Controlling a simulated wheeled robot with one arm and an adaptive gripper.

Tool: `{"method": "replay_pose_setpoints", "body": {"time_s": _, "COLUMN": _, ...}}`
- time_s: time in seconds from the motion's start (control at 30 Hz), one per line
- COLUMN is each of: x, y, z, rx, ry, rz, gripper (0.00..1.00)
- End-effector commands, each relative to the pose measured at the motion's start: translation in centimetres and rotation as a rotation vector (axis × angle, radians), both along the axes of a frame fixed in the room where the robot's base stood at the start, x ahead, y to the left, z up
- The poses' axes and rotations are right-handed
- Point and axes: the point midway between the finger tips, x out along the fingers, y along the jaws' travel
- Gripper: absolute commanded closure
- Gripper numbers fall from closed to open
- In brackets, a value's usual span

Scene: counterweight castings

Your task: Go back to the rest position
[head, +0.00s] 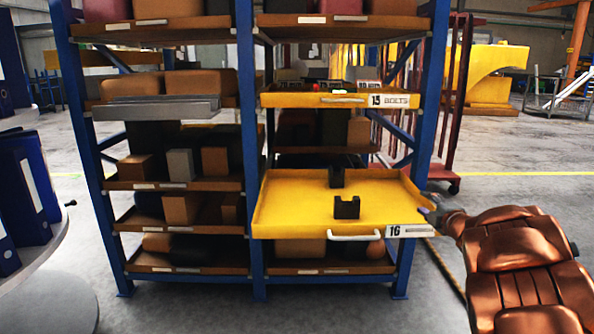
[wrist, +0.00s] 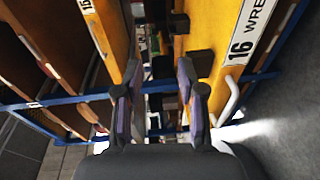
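My gripper (wrist: 160,100) is open in the wrist view, with its two fingers apart and nothing between them. In the head view my gripper (head: 428,213) is at the right front corner of the yellow drawer 16 (head: 290,200), close to its number label. I cannot tell whether it touches the drawer. My copper-coloured arm reaches in from the lower right. Drawer 16 stands pulled out from the blue rack, with a white handle (head: 354,236) on its front. Two dark notched blocks (head: 346,207) sit in it.
Above it, yellow drawer 15 (head: 330,99), labelled bolts, also sticks out. The blue rack (head: 247,120) holds boxes on several shelves. A round table with blue binders (head: 27,190) stands at left. A dark red frame cart (head: 450,120) stands behind at right. Floor at far right is open.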

Motion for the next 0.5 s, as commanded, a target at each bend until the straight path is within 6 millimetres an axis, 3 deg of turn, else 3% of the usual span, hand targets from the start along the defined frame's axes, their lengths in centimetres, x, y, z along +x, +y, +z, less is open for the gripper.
{"method": "replay_pose_setpoints", "body": {"time_s": 0.03, "x": -0.5, "y": -0.5, "z": 3.2, "rx": 0.024, "ry": 0.020, "rz": -0.063, "gripper": 0.61}}
{"method": "replay_pose_setpoints", "body": {"time_s": 0.1, "x": -1.5, "y": -1.7, "z": 5.6, "rx": 0.069, "ry": 0.051, "rz": -0.160, "gripper": 0.61}}
{"method": "replay_pose_setpoints", "body": {"time_s": 0.3, "x": -6.1, "y": -4.3, "z": 10.4, "rx": 0.230, "ry": 0.157, "rz": -0.430, "gripper": 0.61}}
{"method": "replay_pose_setpoints", "body": {"time_s": 0.5, "x": -12.4, "y": -4.7, "z": 13.4, "rx": 0.427, "ry": 0.280, "rz": -0.670, "gripper": 0.61}}
